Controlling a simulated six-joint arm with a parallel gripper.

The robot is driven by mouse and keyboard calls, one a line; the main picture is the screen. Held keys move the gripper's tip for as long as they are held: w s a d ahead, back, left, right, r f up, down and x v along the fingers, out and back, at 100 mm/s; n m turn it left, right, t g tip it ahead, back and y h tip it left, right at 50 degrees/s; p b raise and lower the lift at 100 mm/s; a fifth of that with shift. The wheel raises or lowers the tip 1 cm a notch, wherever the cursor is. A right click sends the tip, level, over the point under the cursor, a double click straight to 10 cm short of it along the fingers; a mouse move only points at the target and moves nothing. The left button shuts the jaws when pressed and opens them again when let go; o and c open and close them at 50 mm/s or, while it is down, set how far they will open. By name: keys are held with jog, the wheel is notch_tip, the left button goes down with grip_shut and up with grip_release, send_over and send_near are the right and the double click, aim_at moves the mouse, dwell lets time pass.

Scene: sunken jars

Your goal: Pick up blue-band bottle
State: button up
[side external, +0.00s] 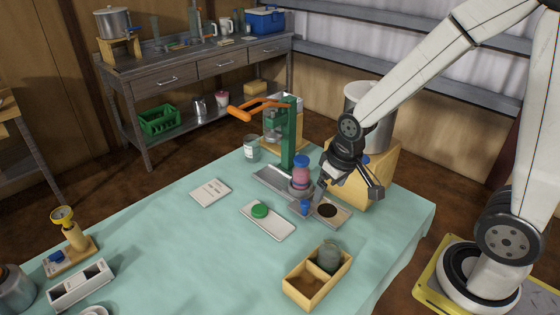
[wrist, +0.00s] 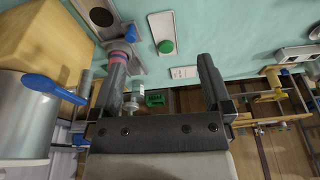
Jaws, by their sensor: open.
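A bottle with a blue top and a pink body (side external: 301,172) stands upright by the green press. A pink ring (wrist: 120,57) shows past a fingertip in the wrist view. I cannot tell which of these is the blue-band bottle. My gripper (side external: 347,190) is open and empty above the table, right of the pink bottle; its two fingers (wrist: 162,57) are wide apart.
The green press with an orange handle (side external: 289,140) stands just behind. A metal urn (side external: 368,112) on a wooden stand (side external: 375,180) is close behind my gripper. A wooden box (side external: 303,290) holds a grey-green jar (side external: 329,257). A white tray carries a green disc (side external: 260,210).

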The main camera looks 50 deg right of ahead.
aim_at(303, 160)
jog(key=w+d+f+m, duration=0.2)
jog(key=w+d+f, duration=0.1)
jog(key=w+d, duration=0.3)
jog(key=w+d+f+m+g, duration=0.1)
jog(key=w+d+f+m, duration=0.1)
jog(key=w+d, duration=0.3)
jog(key=w+d+f+m, duration=0.2)
jog(key=w+d+f, duration=0.2)
jog(key=w, duration=0.7)
jog(key=shift+w+d+f+h, duration=0.1)
jog(key=shift+d+f+h, duration=0.1)
jog(key=shift+d, duration=0.45)
jog(key=shift+d+f+h, duration=0.1)
jog(key=shift+d+f, duration=0.05)
jog(key=shift+d, duration=0.5)
jog(key=shift+w+f, duration=0.1)
jog(key=shift+f, duration=1.15)
jog(key=shift+w+f, duration=0.2)
jog(key=shift+f, duration=2.4)
jog(key=c, duration=1.3)
